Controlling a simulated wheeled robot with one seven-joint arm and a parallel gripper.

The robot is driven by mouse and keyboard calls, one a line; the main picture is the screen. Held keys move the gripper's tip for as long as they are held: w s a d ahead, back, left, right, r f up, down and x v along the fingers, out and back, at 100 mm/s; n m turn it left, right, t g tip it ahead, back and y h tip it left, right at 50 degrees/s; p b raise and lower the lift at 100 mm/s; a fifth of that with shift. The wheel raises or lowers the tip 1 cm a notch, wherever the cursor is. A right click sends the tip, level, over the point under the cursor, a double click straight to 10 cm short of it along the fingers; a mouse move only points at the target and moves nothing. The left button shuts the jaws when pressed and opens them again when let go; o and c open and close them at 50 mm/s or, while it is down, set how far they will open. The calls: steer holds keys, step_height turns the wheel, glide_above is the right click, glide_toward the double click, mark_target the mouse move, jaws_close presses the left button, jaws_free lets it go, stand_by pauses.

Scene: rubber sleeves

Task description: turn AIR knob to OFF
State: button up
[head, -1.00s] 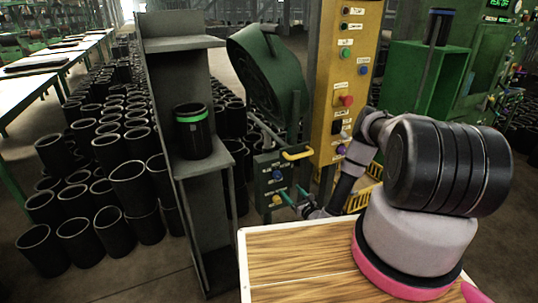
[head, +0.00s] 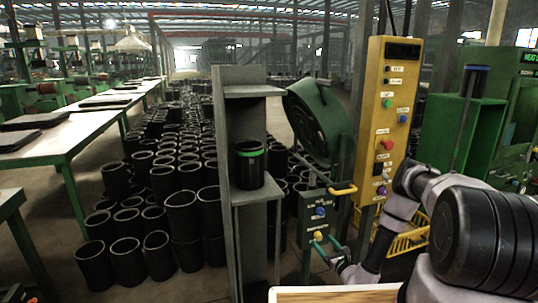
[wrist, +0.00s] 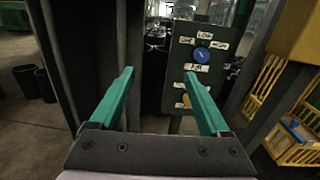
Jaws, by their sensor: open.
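A dark green control box carries a blue knob (wrist: 201,53) with white labels around it. The label just under it seems to read AIR. A yellow knob (wrist: 187,100) sits lower on the box, partly hidden by my right finger. In the head view the blue knob (head: 320,211) is above the yellow knob (head: 318,236). My gripper (wrist: 158,76) is open and empty, its two teal fingers pointing at the box. The blue knob is up and right of the right fingertip, apart from it. In the head view my gripper (head: 325,246) is low in front of the box.
A yellow handle (head: 342,190) juts out above the box. A grey shelf post (head: 232,150) with a black sleeve (head: 249,165) stands left. A yellow button panel (head: 388,120) stands right, with a yellow crate (head: 408,240) low beside it. Many black sleeves cover the floor at left.

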steer(key=w+a+r+n+g+y, duration=0.2)
steer(key=a+r+n+y, duration=0.15)
steer(key=r, duration=0.55)
steer(key=w+a+r+n+g+y, duration=0.2)
steer(key=r+n+y, duration=0.25)
steer(key=r, duration=0.45)
steer(key=s+a+r+n+g+y, duration=0.1)
steer(key=s+a+r+n+g, duration=0.15)
steer(key=r, duration=0.35)
steer(key=s+a+r+n+g+y, duration=0.1)
steer(key=s+r+n+g, duration=0.1)
steer(key=r+n+g, duration=0.35)
steer(key=s+a+r+n+g, duration=0.2)
steer(key=r, duration=0.6)
steer(key=s+d+r+n+g+h, duration=0.2)
steer(key=s+r+n+g+h, duration=0.35)
steer(key=s+r, duration=0.8)
steer(key=s+d+r+n+t+h, duration=0.4)
steer(key=s+d+r+t+h, duration=0.5)
steer(key=s, duration=0.6)
steer(key=shift+d+r+t, duration=0.35)
steer(key=shift+d+r, duration=0.2)
steer(key=shift+d, duration=0.75)
